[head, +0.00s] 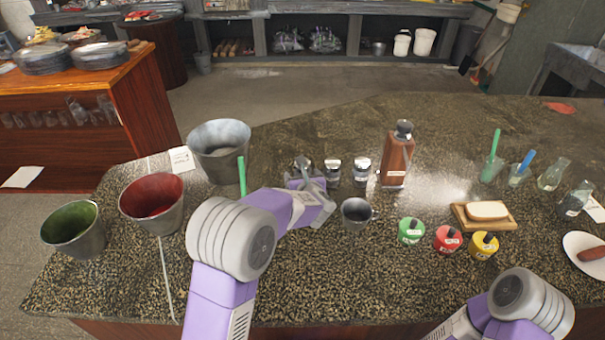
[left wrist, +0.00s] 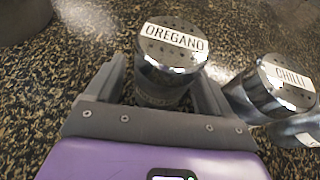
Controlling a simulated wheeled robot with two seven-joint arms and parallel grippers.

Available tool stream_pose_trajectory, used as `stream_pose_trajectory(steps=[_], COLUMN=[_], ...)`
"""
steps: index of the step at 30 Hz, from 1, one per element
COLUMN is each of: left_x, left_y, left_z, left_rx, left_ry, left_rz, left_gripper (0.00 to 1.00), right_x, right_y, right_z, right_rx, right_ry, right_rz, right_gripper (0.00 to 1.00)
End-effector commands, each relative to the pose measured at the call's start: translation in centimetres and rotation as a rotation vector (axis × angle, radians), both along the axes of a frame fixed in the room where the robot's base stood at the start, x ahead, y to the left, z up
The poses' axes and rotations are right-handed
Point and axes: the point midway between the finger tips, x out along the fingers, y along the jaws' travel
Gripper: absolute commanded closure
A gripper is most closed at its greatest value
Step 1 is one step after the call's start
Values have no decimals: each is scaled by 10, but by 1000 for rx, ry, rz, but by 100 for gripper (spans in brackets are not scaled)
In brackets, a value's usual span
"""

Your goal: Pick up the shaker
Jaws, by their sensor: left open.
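Three shakers with perforated metal lids stand in a row on the counter. In the left wrist view, a shaker labelled OREGANO (left wrist: 172,48) stands upright between the two fingers of my open left gripper (left wrist: 160,82). The fingers are on either side of it; whether they touch it I cannot tell. A shaker labelled CHILLI (left wrist: 275,88) stands just right of the right finger. In the head view my left gripper (head: 309,178) is at the leftmost shaker (head: 302,163), partly hiding it. The other shakers are the middle one (head: 333,169) and the right one (head: 362,168). My right gripper is out of view.
A metal cup (head: 355,214) stands close right of my left gripper. A brown bottle (head: 397,158) is behind it to the right. Grey (head: 219,143), red (head: 152,202) and green (head: 75,229) buckets stand left. Green, red and yellow jars (head: 447,239) sit right. The counter's front middle is clear.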

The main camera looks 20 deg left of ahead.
Motion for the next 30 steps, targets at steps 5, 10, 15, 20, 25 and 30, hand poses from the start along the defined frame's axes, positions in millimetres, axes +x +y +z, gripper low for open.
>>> stream_pose_trajectory(steps=[5, 10, 15, 20, 25, 30], left_x=[0, 0, 0, 0, 0, 0], left_y=[0, 0, 0, 0, 1, 0], left_z=[0, 0, 1, 5, 33, 69], left_rx=[0, 0, 1, 0, -2, -1], left_ry=[0, 0, -1, -2, -5, -5], left_rz=[0, 1, 1, 1, 2, 1], left_gripper=[30, 56, 65, 65, 65, 65], right_x=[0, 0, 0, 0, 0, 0], right_y=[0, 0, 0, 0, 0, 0], right_z=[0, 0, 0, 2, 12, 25], right_rx=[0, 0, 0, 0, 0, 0], right_ry=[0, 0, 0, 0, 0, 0], right_rz=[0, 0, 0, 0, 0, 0], right_gripper=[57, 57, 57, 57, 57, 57])
